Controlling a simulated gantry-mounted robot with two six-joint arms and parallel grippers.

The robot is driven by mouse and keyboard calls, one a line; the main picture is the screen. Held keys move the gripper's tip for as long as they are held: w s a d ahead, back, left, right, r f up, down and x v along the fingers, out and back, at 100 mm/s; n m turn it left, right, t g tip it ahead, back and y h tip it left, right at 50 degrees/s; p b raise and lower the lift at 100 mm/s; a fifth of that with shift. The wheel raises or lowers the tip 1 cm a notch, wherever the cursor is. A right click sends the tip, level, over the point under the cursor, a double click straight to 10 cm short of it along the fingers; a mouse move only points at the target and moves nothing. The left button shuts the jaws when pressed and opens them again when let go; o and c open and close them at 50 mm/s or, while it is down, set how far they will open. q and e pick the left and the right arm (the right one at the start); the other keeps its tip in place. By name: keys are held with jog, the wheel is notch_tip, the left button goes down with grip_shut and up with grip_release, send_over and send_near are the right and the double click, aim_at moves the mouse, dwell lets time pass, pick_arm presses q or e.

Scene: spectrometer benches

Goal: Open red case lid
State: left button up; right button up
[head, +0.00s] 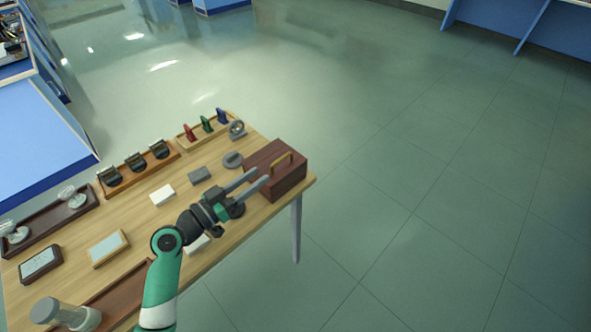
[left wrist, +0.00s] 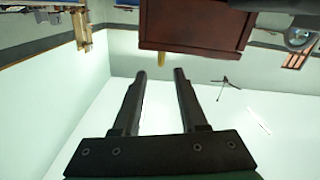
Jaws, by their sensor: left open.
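The dark red case (head: 275,170) stands at the right end of the wooden table, its lid closed. I cannot tell whether a finger touches the case. My right gripper is not in view.
The wooden table (head: 140,218) holds a rack with red, green and blue pieces (head: 207,124), a rack of dark holders (head: 136,161), small blocks, framed plates and a glass-topped cylinder (head: 62,312). Round grey parts lie near the case. The floor right of the table is clear.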

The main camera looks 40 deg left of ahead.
aim_at(288, 154)
pick_arm(q)
jog(key=shift+w+r, duration=0.1)
jog(key=w, duration=0.3)
jog(key=w+b, duration=0.1)
jog(key=w, duration=0.3)
jog(key=w+d+b, duration=0.1)
jog(key=w, duration=0.2)
jog(key=shift+w, duration=0.75)
grip_shut()
dwell(0.5)
